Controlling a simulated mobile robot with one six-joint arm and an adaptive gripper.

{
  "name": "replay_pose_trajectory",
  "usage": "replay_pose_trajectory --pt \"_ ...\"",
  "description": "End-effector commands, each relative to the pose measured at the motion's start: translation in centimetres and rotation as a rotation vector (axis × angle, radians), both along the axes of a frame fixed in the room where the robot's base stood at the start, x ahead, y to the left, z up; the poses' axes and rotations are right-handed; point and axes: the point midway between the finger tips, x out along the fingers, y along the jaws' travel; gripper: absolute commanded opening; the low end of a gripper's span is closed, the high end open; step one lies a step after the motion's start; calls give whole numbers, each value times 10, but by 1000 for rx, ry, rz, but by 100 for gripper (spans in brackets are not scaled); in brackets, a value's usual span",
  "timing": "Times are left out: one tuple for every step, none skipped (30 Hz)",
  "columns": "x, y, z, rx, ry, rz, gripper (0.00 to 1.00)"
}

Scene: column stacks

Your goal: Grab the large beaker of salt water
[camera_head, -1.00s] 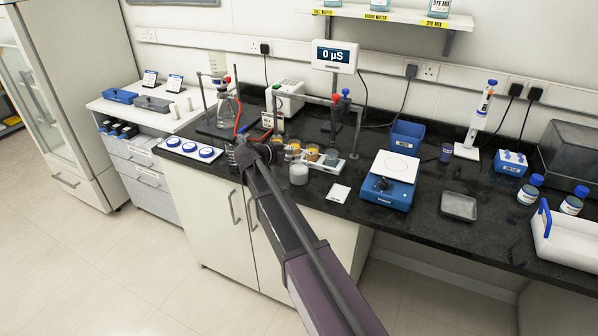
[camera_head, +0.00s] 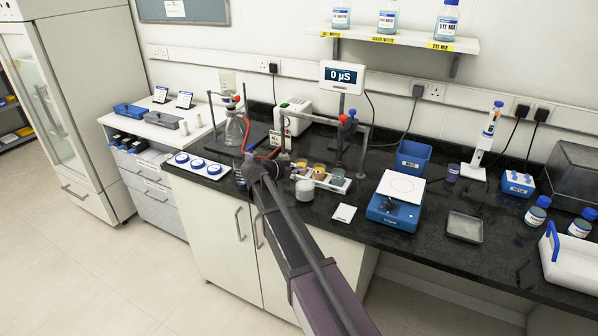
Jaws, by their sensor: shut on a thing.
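My gripper (camera_head: 245,170) is at the front left of the black bench, at the far end of my arm and seen from behind. It is shut on a glass vessel (camera_head: 238,173), probably a beaker. My gripper hides most of this vessel, and its label and contents cannot be read. A beaker with cloudy whitish contents (camera_head: 305,190) stands upright near the bench's front edge, to the right of my gripper and apart from it. I cannot tell from the picture which vessel holds salt water.
A conical flask (camera_head: 235,130) on a stand is behind my gripper. A white rack (camera_head: 337,187) with small coloured beakers is to the right, with a blue-based scale (camera_head: 396,205) farther right. Three blue-ringed dishes (camera_head: 198,164) lie left. The bench's front edge is close.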

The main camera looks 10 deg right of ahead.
Motion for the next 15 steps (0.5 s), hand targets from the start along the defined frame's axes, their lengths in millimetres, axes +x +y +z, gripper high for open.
replay_pose_trajectory --pt "0 0 8 -1 0 0 0" --pt "0 0 9 -1 0 0 0" --pt "0 0 11 -1 0 0 0" --pt "0 0 12 -1 0 0 0" --pt "0 0 14 -1 0 0 0" --pt "0 0 17 -1 0 0 0" --pt "0 0 18 -1 0 0 0" --pt "0 0 19 -1 0 0 0" --pt "0 0 21 -1 0 0 0" --pt "0 0 23 -1 0 0 0" --pt "0 0 25 -1 0 0 0" --pt "-8 0 22 -1 0 1 0" --pt "-12 0 22 -1 0 1 0" --pt "-15 0 23 -1 0 1 0" --pt "-21 0 23 -1 0 1 0"
